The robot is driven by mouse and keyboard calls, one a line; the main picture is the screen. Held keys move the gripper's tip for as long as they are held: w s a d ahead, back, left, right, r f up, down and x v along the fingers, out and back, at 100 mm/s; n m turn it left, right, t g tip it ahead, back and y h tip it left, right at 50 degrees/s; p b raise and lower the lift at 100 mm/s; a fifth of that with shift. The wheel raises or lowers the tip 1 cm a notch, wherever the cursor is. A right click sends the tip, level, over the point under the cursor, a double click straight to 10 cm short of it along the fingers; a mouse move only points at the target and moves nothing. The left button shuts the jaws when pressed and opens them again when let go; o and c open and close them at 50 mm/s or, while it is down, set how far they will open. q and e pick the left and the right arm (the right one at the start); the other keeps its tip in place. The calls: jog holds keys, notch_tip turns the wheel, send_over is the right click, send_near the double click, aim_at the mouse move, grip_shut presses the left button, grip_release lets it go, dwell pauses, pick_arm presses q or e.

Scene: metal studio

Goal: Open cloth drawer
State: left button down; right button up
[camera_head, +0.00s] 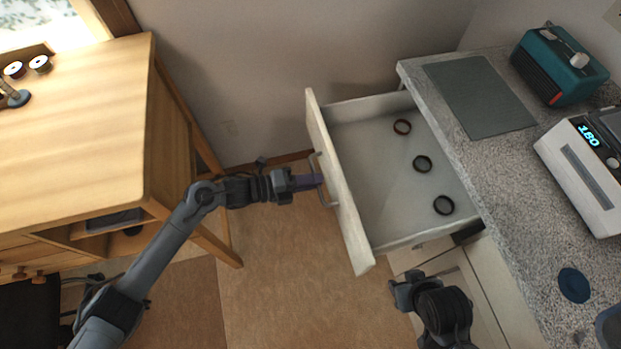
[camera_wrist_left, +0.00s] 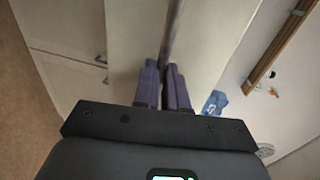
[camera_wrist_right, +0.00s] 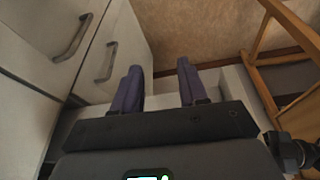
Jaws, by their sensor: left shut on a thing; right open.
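The white drawer (camera_head: 385,165) is pulled well out of the counter on the right, with its front panel (camera_head: 338,180) facing left. Inside it lie a brown ring (camera_head: 402,126) and two black rings (camera_head: 422,163) (camera_head: 444,205), apart from each other. My left gripper (camera_head: 318,180) is at the front panel, shut on the drawer's metal handle (camera_head: 327,190). The left wrist view shows its purple fingers closed about the handle bar (camera_wrist_left: 172,35). My right gripper (camera_wrist_right: 158,88) is open and empty, below the drawer near the lower cabinet fronts. Its fingertips are hidden in the head view.
The speckled counter (camera_head: 520,190) holds a grey mat (camera_head: 478,97), a teal device (camera_head: 562,67) and a white device with a display (camera_head: 590,165). A wooden desk (camera_head: 75,125) stands on the left. Floor (camera_head: 275,260) lies between. Cabinet handles (camera_wrist_right: 72,38) show in the right wrist view.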

pick_arm(q)
jog(key=c, duration=1.2)
grip_release()
jog(key=shift+r, duration=0.1)
